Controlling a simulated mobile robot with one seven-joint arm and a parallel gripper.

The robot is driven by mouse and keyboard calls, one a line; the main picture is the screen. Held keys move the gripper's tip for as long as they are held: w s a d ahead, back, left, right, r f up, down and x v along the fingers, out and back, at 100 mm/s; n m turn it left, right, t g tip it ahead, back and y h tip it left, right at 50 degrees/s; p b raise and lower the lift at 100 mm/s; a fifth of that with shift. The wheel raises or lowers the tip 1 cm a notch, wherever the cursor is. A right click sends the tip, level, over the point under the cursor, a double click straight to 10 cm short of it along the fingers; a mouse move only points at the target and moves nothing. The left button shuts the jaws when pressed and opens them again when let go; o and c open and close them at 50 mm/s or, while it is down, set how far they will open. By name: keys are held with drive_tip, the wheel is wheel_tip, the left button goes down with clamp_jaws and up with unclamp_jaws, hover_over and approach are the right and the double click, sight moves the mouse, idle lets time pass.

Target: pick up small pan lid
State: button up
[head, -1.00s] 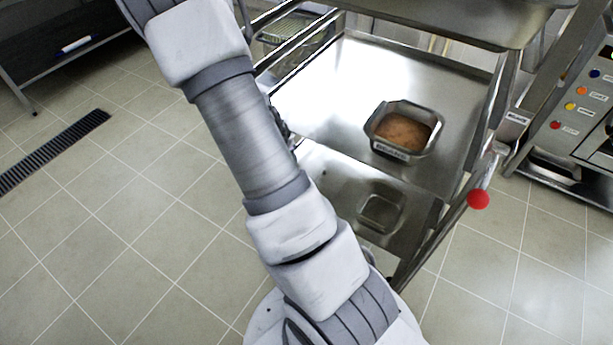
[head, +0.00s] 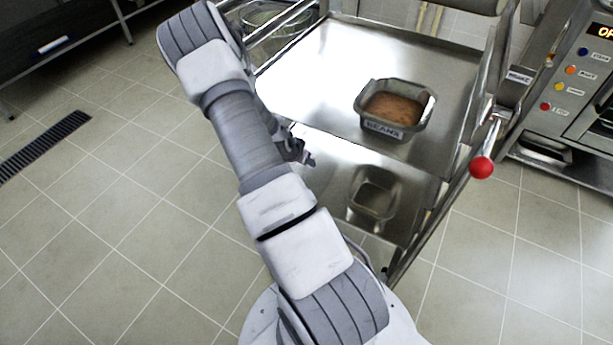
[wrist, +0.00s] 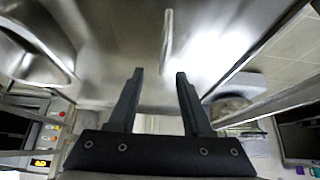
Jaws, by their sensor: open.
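I cannot make out a small pan lid for certain in either view. In the wrist view a thin pale upright bar (wrist: 167,40) shows beyond the fingers against shiny metal; I cannot tell what it is. My gripper (wrist: 158,75) is open in the wrist view, with nothing between its two dark fingers. In the head view my gripper (head: 304,152) is partly hidden behind my arm, beside the left edge of the steel cart. A pan of brown food labelled BEANS (head: 395,128) stands on the cart's shelf (head: 335,70).
A square metal pan shape (head: 373,198) shows lower on the cart. A post with a red ball knob (head: 481,167) stands at the cart's right. An oven with coloured buttons (head: 570,70) is at far right. A floor drain (head: 45,145) lies left; the tiled floor there is clear.

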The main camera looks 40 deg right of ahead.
sight(307, 169)
drive_tip(key=shift+w+a+f+b+x, duration=0.15)
drive_tip(key=shift+b+x, duration=0.2)
drive_tip(key=shift+x, duration=0.65)
drive_tip(key=shift+a+b+x, duration=0.1)
drive_tip(key=shift+b+x, duration=0.3)
drive_tip(key=shift+x, duration=0.6)
drive_tip(key=shift+w+a+f+b+x, duration=0.15)
drive_tip(key=shift+b+x, duration=0.2)
drive_tip(key=shift+x, duration=0.65)
drive_tip(key=shift+s+r, duration=0.1)
clamp_jaws()
